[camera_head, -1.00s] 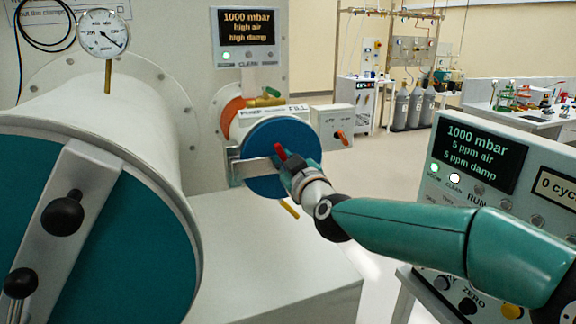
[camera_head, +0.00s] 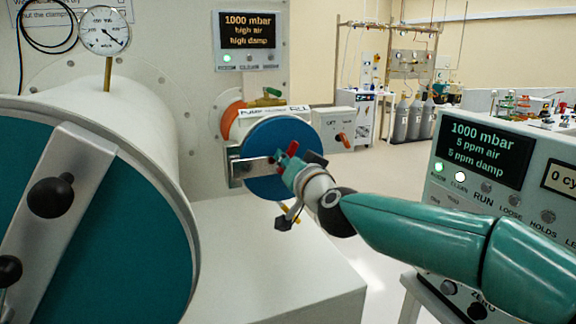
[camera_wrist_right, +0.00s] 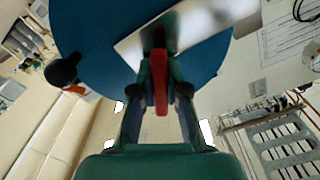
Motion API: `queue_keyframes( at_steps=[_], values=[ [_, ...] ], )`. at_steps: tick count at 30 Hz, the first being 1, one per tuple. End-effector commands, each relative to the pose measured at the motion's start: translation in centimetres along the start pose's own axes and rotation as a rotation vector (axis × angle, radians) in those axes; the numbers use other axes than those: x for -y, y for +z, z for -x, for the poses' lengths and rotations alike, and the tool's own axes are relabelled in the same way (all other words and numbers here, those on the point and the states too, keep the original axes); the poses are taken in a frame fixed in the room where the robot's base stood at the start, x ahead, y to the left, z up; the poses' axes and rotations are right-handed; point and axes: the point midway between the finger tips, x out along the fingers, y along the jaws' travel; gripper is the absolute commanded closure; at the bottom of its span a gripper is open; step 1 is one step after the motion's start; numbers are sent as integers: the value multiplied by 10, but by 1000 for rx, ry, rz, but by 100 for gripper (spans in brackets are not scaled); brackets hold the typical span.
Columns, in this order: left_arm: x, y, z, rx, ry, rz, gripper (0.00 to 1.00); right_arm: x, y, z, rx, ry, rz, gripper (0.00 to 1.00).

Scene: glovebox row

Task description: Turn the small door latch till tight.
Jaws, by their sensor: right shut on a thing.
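The small door (camera_head: 262,141) is a blue round disc on the end of a short white port, with a metal bar (camera_head: 246,168) across it. The red latch (camera_head: 292,148) stands out at the bar's right part. My right gripper (camera_head: 291,165) is at the door front, shut on the red latch. In the right wrist view the red latch (camera_wrist_right: 160,75) sits between the two fingers, in front of the bar (camera_wrist_right: 200,28) and the blue door (camera_wrist_right: 95,25). The fingers partly hide it. My left gripper is not in view.
A large teal door (camera_head: 80,225) with a metal bar and black knobs fills the left. A panel (camera_head: 248,38) above the small port reads 1000 mbar, high air, high damp. A control console (camera_head: 480,160) stands at right. A white surface (camera_head: 260,270) lies below.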

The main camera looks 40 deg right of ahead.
Motion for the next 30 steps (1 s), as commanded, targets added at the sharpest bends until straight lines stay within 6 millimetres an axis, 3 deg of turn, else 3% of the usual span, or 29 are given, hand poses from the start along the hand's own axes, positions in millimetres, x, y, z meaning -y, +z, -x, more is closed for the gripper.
queue_keyframes(
  at_steps=[12,30],
  values=[
    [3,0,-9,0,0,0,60,-2,-5,1,-14,1,-243,100],
    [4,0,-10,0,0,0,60,-3,-6,0,-16,3,-289,100]
  ],
)
